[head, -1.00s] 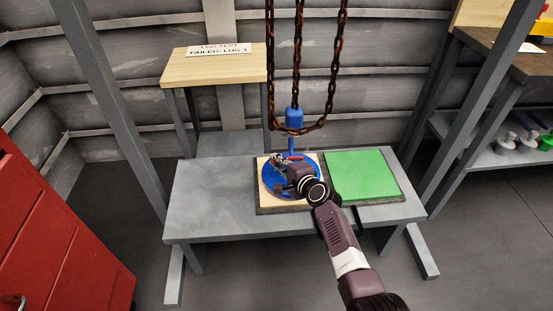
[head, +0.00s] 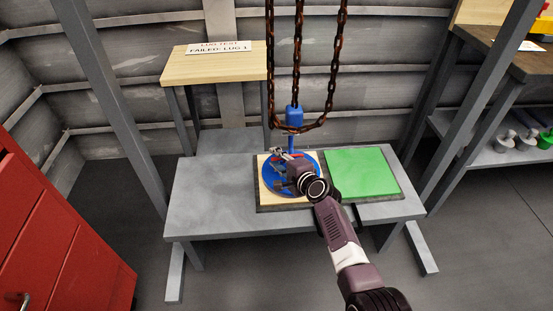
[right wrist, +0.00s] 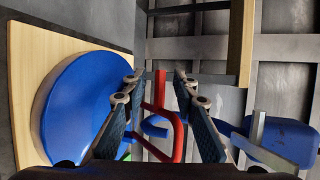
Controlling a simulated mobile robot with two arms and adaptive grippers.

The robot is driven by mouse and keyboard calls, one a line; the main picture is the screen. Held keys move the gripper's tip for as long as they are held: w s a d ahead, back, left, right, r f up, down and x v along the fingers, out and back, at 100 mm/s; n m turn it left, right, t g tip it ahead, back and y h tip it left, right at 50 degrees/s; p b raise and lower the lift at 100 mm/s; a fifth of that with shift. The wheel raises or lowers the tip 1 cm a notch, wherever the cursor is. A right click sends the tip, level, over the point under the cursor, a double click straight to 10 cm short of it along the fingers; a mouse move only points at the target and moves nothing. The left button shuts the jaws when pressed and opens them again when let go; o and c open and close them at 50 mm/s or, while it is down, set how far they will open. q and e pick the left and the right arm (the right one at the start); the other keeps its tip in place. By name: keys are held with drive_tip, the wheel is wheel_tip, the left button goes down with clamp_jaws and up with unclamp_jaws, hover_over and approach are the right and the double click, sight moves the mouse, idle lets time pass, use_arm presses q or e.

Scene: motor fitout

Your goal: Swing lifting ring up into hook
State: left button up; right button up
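A blue round motor body (head: 274,188) lies on a pale wooden board (head: 300,194) on the grey bench. The red lifting ring (right wrist: 178,140) shows in the right wrist view between the fingers of my right gripper (right wrist: 158,85), with gaps beside it. That gripper is open around the ring. In the head view my right gripper (head: 284,172) is over the disc and partly hides the ring. The blue hook (head: 291,143) hangs from its blue block (head: 294,116) just behind the gripper. A curved blue piece (right wrist: 153,128) shows behind the ring. My left gripper is out of view.
Rusty chains (head: 298,60) hang above the bench (head: 210,205). A green mat (head: 362,174) lies right of the disc. The bench's left part is clear. A wooden table with a sign (head: 219,48) stands behind, a red cabinet (head: 50,240) at left.

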drive_tip(key=v, duration=1.2)
drive_tip(key=shift+c, duration=0.6)
